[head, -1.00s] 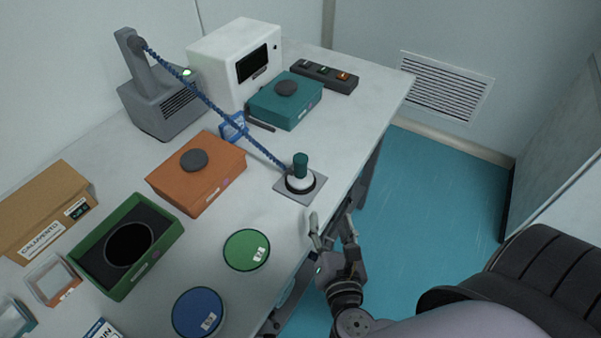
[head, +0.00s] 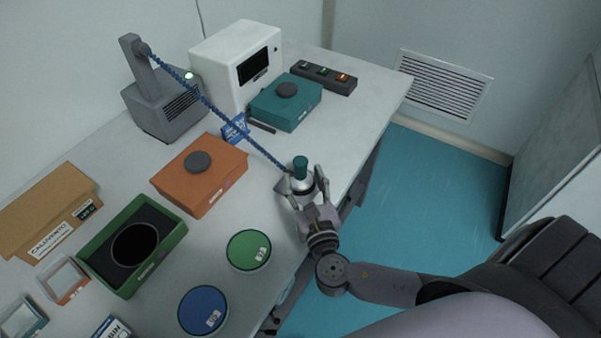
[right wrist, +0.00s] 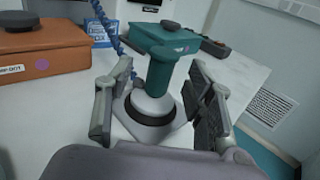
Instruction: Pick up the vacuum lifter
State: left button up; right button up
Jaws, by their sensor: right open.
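The vacuum lifter (head: 301,168) has a dark green handle on a white round base with a black ring. It stands upright on a grey square plate (head: 281,186) near the table's right edge, and a blue coiled hose (head: 215,110) runs to it. My right gripper (head: 305,184) is open, with one finger on each side of the lifter. In the right wrist view, the green handle (right wrist: 161,65) rises between the open fingers (right wrist: 158,105), and gaps show on both sides. My left gripper is not in view.
A grey pump unit (head: 165,108) holds the hose's other end. An orange box (head: 215,185), a teal box (head: 300,108) and a green open box (head: 165,245) stand on the table. Green (head: 248,250) and blue discs (head: 203,310) lie nearer. A white machine (head: 215,60) stands behind.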

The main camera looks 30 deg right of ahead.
aim_at(302, 171)
jog(key=x, duration=0.1)
jog(key=p+x, duration=0.1)
jog(key=x, duration=0.3)
jog(key=shift+d+f, duration=0.2)
jog(key=shift+f, duration=0.1)
jog(key=shift+w+f, duration=0.1)
jog(key=shift+w, duration=0.1)
jog(key=shift+c, duration=0.3)
jog(key=shift+c, duration=0.6)
grip_shut()
